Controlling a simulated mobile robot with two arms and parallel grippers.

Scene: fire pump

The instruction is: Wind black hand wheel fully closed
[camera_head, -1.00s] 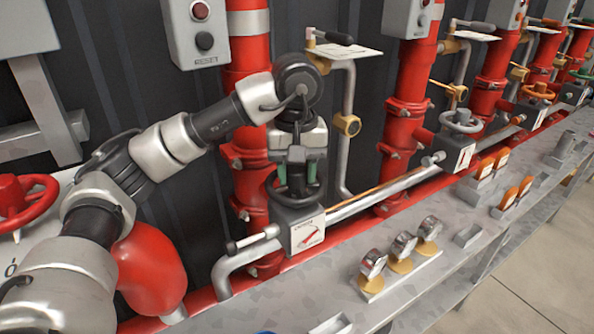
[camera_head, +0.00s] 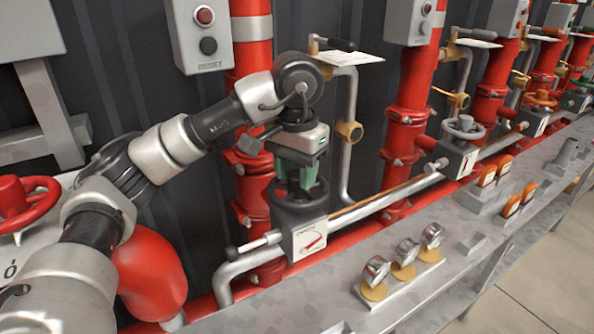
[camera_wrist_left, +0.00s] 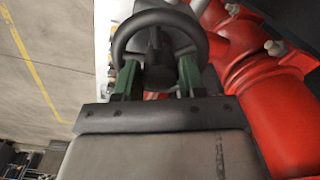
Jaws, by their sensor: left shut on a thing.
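The black hand wheel (camera_head: 299,210) sits on top of a grey valve box with a white dial plate (camera_head: 308,240) and a red pointer. In the left wrist view the wheel's rim (camera_wrist_left: 160,17) and dark hub show ahead of the fingers. My left gripper (camera_head: 297,190) comes down on the wheel from above. Its two green-padded fingers (camera_wrist_left: 157,78) are shut on the wheel, one each side of the hub. The fingertips are partly hidden by the rim. My right gripper is not in any view.
Red vertical pipes (camera_head: 252,180) stand behind the wheel. Three gauges (camera_head: 404,257) stand on the grey bench at right. A grey hand wheel (camera_head: 463,130) is further right. A red hand wheel (camera_head: 22,203) is at far left.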

